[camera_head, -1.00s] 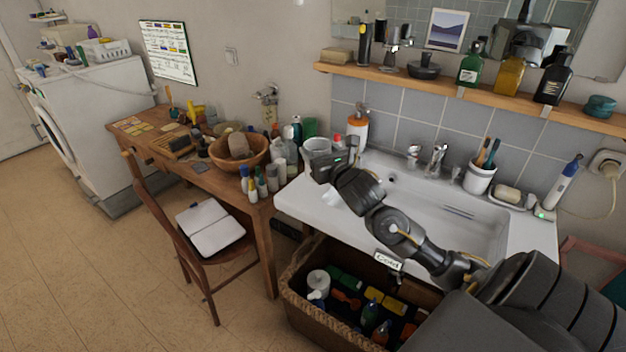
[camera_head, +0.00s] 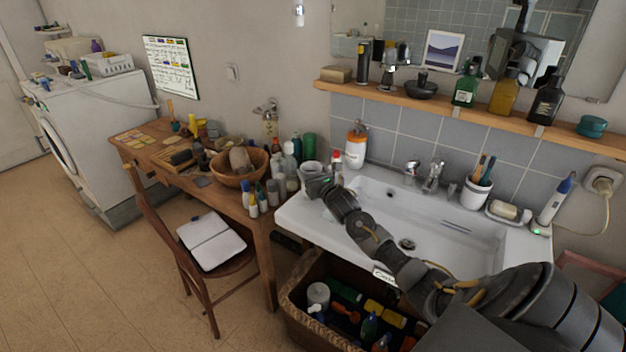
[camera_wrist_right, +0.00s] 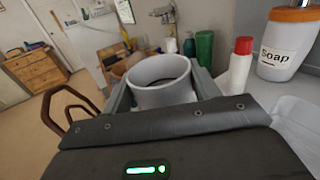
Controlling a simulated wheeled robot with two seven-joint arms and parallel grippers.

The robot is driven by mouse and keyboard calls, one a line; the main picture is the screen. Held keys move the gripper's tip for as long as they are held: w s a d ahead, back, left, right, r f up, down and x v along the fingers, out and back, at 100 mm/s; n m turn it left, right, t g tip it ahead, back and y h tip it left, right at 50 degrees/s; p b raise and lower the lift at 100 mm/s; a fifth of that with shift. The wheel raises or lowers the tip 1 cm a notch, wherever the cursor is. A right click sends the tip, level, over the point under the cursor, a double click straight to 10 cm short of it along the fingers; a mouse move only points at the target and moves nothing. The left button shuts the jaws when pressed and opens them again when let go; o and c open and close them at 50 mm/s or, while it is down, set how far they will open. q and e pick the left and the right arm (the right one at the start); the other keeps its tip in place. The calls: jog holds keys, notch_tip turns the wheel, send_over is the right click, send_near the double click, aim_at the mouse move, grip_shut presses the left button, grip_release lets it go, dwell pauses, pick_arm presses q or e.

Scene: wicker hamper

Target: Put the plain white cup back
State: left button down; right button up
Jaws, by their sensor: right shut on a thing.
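The plain white cup (camera_head: 311,168) is at the left back corner of the sink, beside the bottles on the wooden table. My right gripper (camera_head: 317,183) is shut on it. In the right wrist view the cup (camera_wrist_right: 163,98) stands upright and looks empty, with a finger on either side. Its base is hidden, so I cannot tell whether it touches a surface. A second white cup (camera_head: 474,195) with toothbrushes stands on the sink's right back ledge. My left gripper is not in view.
A red-capped bottle (camera_wrist_right: 240,68) and the soap dispenser (camera_head: 355,146) stand close to the right of the held cup. Several bottles and a wooden bowl (camera_head: 222,180) are to its left. A wicker hamper (camera_head: 292,290) stands below the sink (camera_head: 290,213).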

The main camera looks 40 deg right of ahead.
jog(key=shift+w+f+p, duration=0.2)
jog(key=shift+f+p, duration=0.5)
jog(key=shift+f, duration=0.65)
jog(key=shift+s+f, duration=0.1)
jog(key=o, duration=1.1)
jog(key=shift+f, duration=0.1)
